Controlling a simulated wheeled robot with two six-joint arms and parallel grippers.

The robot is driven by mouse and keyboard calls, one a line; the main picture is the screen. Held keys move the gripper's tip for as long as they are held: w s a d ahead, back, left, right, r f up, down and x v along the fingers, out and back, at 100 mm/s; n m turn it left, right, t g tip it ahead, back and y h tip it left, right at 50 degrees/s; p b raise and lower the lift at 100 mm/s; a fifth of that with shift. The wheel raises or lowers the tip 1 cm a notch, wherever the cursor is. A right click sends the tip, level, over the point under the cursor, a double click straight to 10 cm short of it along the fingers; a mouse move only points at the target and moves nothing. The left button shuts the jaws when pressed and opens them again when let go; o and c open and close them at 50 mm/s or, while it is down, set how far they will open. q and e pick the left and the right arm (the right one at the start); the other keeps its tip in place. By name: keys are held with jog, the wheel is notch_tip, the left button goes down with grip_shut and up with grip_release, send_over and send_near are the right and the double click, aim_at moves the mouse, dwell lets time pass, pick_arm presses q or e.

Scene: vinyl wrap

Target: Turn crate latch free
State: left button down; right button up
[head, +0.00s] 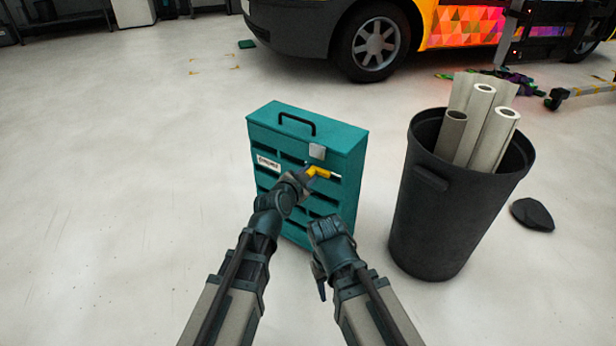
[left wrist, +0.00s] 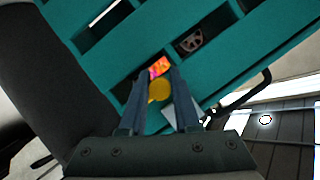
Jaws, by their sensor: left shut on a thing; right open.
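The teal slatted crate (head: 345,143) stands upright on the floor, with a black handle on its top and a small white label on its front. The yellow latch (head: 318,172) sits on the crate's upper front, just below a small grey plate (head: 317,151). My left gripper (head: 307,176) is shut on the latch at the crate front. In the left wrist view the latch (left wrist: 158,91) shows as a yellow round part between the two fingers. My right gripper (head: 328,230) is open and empty, low in front of the crate; its fingers are hard to make out.
A black bin (head: 425,215) with several rolls (head: 485,125) stands close to the crate's right. A dark flat object (head: 532,214) lies right of the bin. A vehicle (head: 340,35) with a colourful wrap stands behind. The floor at left is clear.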

pick_arm(q)
jog(key=shift+w+d+r, duration=0.1)
jog(key=shift+d+r, duration=0.05)
jog(key=shift+d, duration=0.1)
dwell(0.3)
jog(key=c, duration=0.7)
grip_release()
jog(key=shift+d, duration=0.1)
jog(key=shift+o, duration=0.2)
pick_arm(e)
jog(key=shift+d, duration=0.1)
